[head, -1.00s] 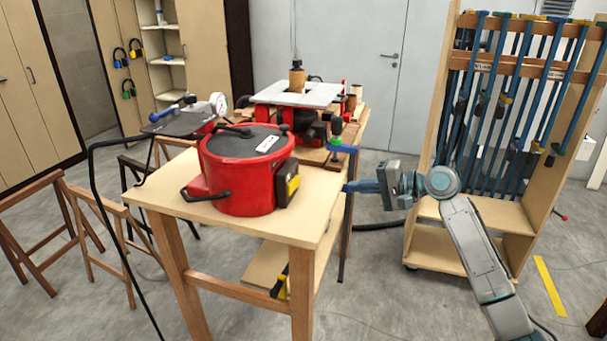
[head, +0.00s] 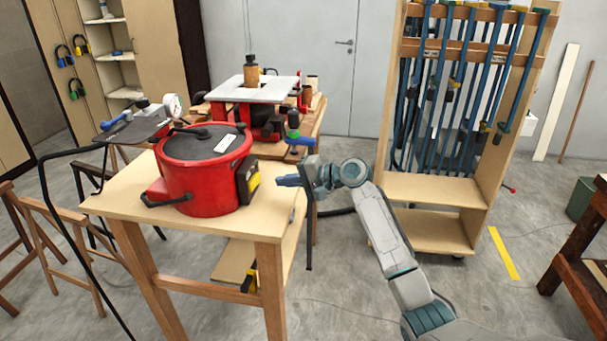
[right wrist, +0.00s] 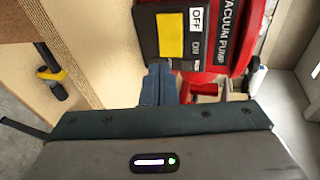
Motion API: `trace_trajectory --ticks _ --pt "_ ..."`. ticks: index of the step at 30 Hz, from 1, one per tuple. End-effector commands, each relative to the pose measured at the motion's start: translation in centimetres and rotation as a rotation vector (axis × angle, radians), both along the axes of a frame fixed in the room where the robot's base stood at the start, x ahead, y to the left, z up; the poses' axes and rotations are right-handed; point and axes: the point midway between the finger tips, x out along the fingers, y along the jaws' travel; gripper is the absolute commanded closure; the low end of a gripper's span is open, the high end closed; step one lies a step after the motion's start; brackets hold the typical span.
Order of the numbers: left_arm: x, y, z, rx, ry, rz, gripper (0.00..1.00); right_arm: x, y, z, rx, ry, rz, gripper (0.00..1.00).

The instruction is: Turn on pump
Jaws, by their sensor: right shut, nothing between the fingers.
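The vacuum pump (head: 190,178) is a red round pot with a dark lid, standing on a light wooden table. Its dark switch box with a yellow panel (head: 252,183) faces right. In the right wrist view, the yellow panel (right wrist: 170,36) is close, beside OFF and ON labels and a "VACUUM PUMP" plate (right wrist: 215,30). My right gripper (head: 279,181) is shut and empty, just right of the switch box. In the wrist view its shut fingers (right wrist: 158,82) point at the box's lower edge; I cannot tell whether they touch. My left gripper is out of view.
The wooden table (head: 118,195) carries the pump and has a lower shelf. Behind it stands another bench with a white-topped red machine (head: 255,92). A clamp rack (head: 435,190) is at the right. Wooden trestles (head: 60,235) stand at the left.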

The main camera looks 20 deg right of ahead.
Motion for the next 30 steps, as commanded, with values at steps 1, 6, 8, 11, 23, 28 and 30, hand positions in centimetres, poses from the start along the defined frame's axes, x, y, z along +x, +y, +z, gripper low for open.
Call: trace_trajectory --ticks 1,6,8,11,23,28,30 --pt "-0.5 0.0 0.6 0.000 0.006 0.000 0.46 0.6 0.9 0.1 0.005 0.002 0.002 1.00" --pt "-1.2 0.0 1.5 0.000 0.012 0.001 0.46 2.2 2.5 0.1 0.003 0.002 0.001 1.00" --pt "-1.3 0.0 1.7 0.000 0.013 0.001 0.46 2.6 2.8 0.0 0.001 0.001 0.001 1.00" --pt "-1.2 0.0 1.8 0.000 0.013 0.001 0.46 2.9 3.2 -0.1 -0.001 0.000 -0.001 1.00" --pt "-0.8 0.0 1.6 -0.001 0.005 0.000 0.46 3.1 3.3 -0.3 -0.001 0.001 0.006 1.00" --pt "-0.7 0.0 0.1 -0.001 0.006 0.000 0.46 3.9 3.6 -0.5 -0.001 0.001 0.081 1.00" --pt "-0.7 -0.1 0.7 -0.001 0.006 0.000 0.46 3.7 3.6 -0.2 -0.001 0.002 0.076 1.00"
